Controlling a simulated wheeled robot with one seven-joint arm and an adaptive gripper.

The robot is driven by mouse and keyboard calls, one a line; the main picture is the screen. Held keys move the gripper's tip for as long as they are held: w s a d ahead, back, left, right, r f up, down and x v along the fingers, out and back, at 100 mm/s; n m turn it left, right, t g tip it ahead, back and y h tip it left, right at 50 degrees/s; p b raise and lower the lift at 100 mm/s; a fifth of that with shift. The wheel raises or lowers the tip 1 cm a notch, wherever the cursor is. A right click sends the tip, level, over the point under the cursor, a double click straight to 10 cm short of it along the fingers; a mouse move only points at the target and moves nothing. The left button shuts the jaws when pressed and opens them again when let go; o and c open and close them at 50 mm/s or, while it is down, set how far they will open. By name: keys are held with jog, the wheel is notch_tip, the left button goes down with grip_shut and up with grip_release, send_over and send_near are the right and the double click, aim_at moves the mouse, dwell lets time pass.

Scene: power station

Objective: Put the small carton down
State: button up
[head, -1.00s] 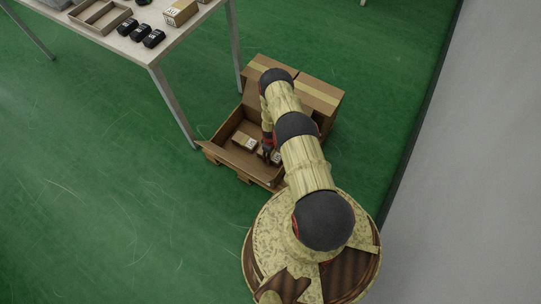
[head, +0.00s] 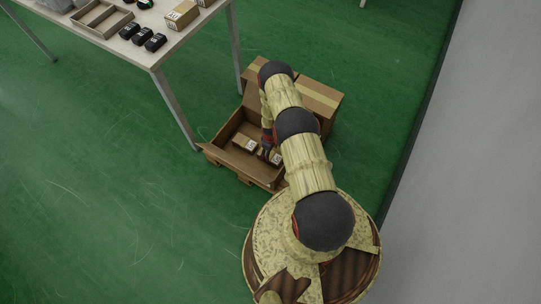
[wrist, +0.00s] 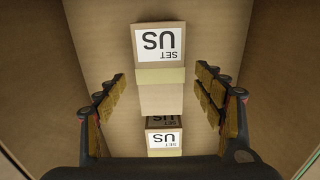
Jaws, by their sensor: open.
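In the wrist view a small carton (wrist: 163,140) with a white SET US label sits low between the open fingers of my gripper (wrist: 163,95), with a gap on each side. A second like carton (wrist: 160,75) lies beyond it. Both are inside a large open cardboard box (head: 228,129), which stands on the floor. In the head view my gripper (head: 267,148) reaches down into this box, and the two cartons show beside it. My arm hides part of the box's right side.
Closed cardboard boxes (head: 318,97) stand right behind the open box. A table (head: 160,55) at upper left holds a tray (head: 103,18), several black devices (head: 142,36) and a carton (head: 182,14). A grey wall (head: 480,150) runs along the right. Green floor (head: 90,190) at left is clear.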

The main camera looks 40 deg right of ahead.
jog(key=w+r+p, duration=0.1)
jog(key=w+r, duration=0.3)
jog(key=r, duration=0.6)
jog(key=w+a+r+t+p, duration=0.1)
jog(key=w+r, duration=0.2)
jog(key=r, duration=0.8)
jog(key=w+r, duration=0.4)
jog(key=r, duration=0.6)
jog(key=a+r+m+t, duration=0.1)
jog(key=a+r, duration=0.2)
jog(key=r, duration=0.8)
jog(key=a+r, duration=0.3)
jog(key=r, duration=0.9)
jog(key=s+a+r+m+t, duration=0.1)
jog(key=s+a+r, duration=0.3)
jog(key=r, duration=0.4)
jog(key=s+a+r, duration=0.3)
jog(key=s+r, duration=0.1)
jog(key=r, duration=0.4)
jog(key=s+a+r+m+t, duration=0.1)
jog(key=s+a+r, duration=0.3)
jog(key=r, duration=0.3)
jog(key=s+a+r, duration=0.3)
jog(key=s, duration=0.6)
jog(key=s+a+r+t, duration=0.1)
jog(key=s+a+r, duration=0.2)
jog(key=s, duration=0.7)
jog(key=shift+r+m+t, duration=0.3)
jog(key=shift+r+m, duration=0.1)
jog(key=shift+r, duration=0.4)
